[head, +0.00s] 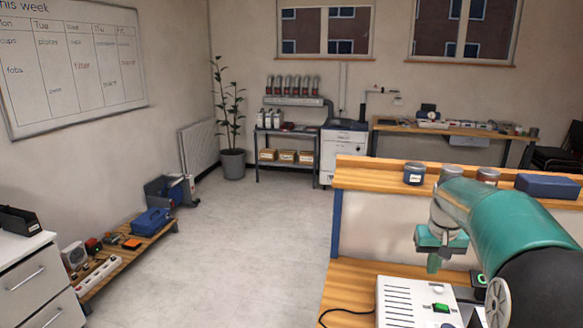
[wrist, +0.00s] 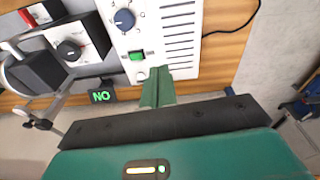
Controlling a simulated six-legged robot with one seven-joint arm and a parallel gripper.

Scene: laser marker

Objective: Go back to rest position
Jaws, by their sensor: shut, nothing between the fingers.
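My gripper (head: 433,264) hangs over the wooden workbench at the right of the head view, in front of the raised shelf. Its green fingers (wrist: 157,90) are together with nothing between them in the wrist view. They point at a white vented unit (wrist: 180,40) with a blue knob (wrist: 124,19) and a lit green switch (wrist: 137,56). The white unit (head: 395,300) also shows low in the head view, partly hidden at the frame's bottom edge. A small dark display (wrist: 101,96) reads "NO" in green. I cannot tell whether the fingertips touch the unit.
A raised wooden shelf (head: 365,176) carries jars and a dark blue box (head: 548,185). A grey device with a dark knob (wrist: 70,52) stands beside the white unit. A black cable (head: 345,311) lies on the bench. The floor (head: 240,240) at centre left is clear.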

